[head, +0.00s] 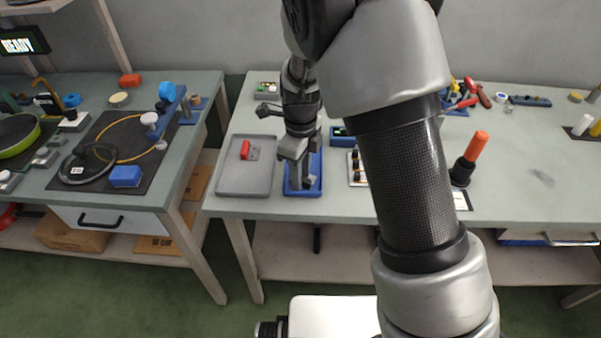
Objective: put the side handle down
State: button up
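My gripper (300,160) points down over a blue tray (290,190) near the front edge of the right-hand table. A small grey-black part shows at its fingertips and could be the side handle, but it blends with the fingers. I cannot tell whether the fingers are shut on it or whether it touches the tray. My arm hides part of the tray's surroundings.
A grey tray (235,182) with a red piece (245,150) lies just left of the blue tray. An orange-handled tool (474,152) stands to the right of my arm.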

notch_tip(320, 180, up, 12)
jog(key=p, duration=0.2)
jog(key=s+d+r+n+t+y, duration=0.1)
jog(key=s+d+r+n, duration=0.3)
jog(key=r+n, duration=0.15)
jog(key=s+d+r+n+t, duration=0.1)
jog(key=s+d+r+n, duration=0.3)
jog(key=r, duration=0.2)
jog(key=s+d+r+n+t, duration=0.1)
jog(key=s+d+r+n, duration=0.1)
jog(key=s+n, duration=0.4)
jog(key=s+d+r+n+t+h, duration=0.1)
jog(key=s+d+n+t, duration=0.1)
jog(key=s+d+n, duration=0.3)
jog(key=shift+s+r+n+t, duration=0.35)
jog(key=shift+s+n, duration=0.2)
jog(key=shift+n, duration=0.6)
jog(key=shift+r, duration=0.1)
